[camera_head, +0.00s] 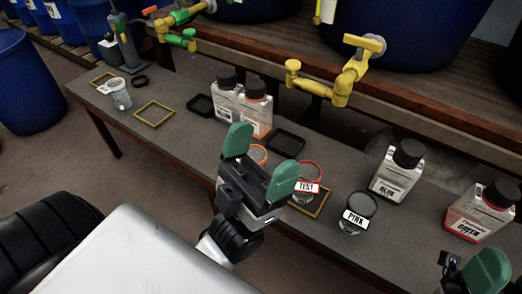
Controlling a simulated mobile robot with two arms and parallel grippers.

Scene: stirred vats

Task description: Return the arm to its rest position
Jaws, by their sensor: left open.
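My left gripper (262,158) is in the middle of the view, in front of the bench, with its two green fingers apart and nothing between them. Its arm link leads down and left. Behind it, a cup labelled TEST (307,187) with a red rim stands by a yellow frame, and an orange-rimmed vessel (258,154) is partly hidden by the fingers. My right gripper (488,272) is only partly in view at the bottom right corner; one green finger shows, and its opening cannot be made out.
The bench (180,135) holds a PINK jar (357,214), black-capped bottles (398,172) (480,212), two more bottles (257,108), and a clear cup (119,94). Yellow taps (345,80) jut over its back. Blue drums (25,85) stand at left.

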